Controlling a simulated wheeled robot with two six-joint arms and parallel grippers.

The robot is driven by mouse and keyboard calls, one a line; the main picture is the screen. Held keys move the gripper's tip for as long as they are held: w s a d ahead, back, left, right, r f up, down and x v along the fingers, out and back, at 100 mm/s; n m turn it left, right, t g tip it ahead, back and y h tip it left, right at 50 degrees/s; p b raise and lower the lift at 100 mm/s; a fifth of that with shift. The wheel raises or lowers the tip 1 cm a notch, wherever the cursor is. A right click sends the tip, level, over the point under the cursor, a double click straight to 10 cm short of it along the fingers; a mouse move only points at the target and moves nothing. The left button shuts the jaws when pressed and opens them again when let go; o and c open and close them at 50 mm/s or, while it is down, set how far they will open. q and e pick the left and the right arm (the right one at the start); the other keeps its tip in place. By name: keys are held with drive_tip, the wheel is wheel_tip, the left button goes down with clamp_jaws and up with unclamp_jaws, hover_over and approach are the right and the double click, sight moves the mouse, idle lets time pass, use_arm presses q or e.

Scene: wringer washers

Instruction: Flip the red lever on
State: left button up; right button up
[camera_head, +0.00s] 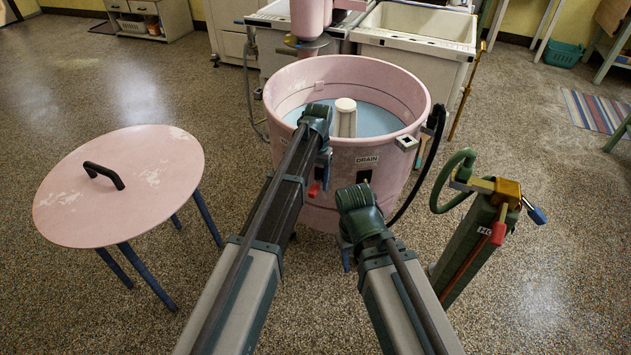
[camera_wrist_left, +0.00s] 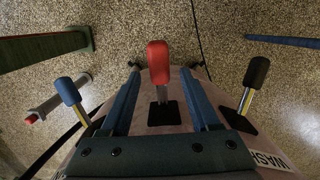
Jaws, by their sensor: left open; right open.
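The red lever sits on the front of the pink washer tub (camera_head: 330,195). In the head view its red handle (camera_head: 314,189) shows just below my left gripper (camera_head: 322,172). In the left wrist view the red handle (camera_wrist_left: 158,62) stands between the two blue fingers of my left gripper (camera_wrist_left: 161,75), with a gap on each side. The fingers are open. My right gripper (camera_head: 347,255) hangs in front of the tub's lower right, apart from the levers; its fingers are mostly hidden by its wrist.
A blue-handled lever (camera_wrist_left: 67,90) and a black-handled lever (camera_wrist_left: 258,72) flank the red one. A green post (camera_head: 468,250) with red and blue handles stands right. A round pink lid (camera_head: 130,195) lies on a blue-legged stand at left. Floor between is clear.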

wheel_tip(320, 180, up, 12)
drive_tip(key=p, duration=1)
drive_tip(key=shift+f+p, duration=0.15)
drive_tip(key=shift+p, duration=0.25)
